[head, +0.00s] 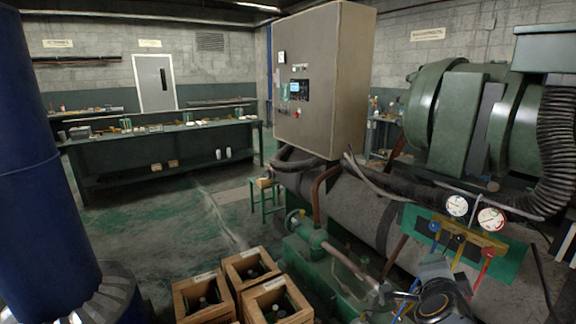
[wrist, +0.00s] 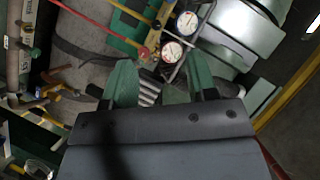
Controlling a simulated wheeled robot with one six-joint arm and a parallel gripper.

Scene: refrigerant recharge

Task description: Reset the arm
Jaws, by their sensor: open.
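My gripper (wrist: 160,82) shows in the wrist view with its two green fingers apart. I see nothing held between them. Beyond the fingertips are the manifold's two round white gauges (wrist: 172,51), close to the fingers in the picture; I cannot tell the distance. In the head view the gauges (head: 491,219) sit on a green panel (head: 511,258) with blue, yellow and red hoses below. Part of my arm shows at the lower right of the head view, below the panel. The fingertips cannot be made out clearly there.
A large grey control cabinet (head: 325,80) stands above a big grey cylinder (head: 342,205). Green machinery (head: 455,118) fills the right. Wooden crates (head: 204,299) stand at the bottom centre. A blue column (head: 40,170) is at left. Open floor (head: 170,220) lies before the workbench (head: 160,150).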

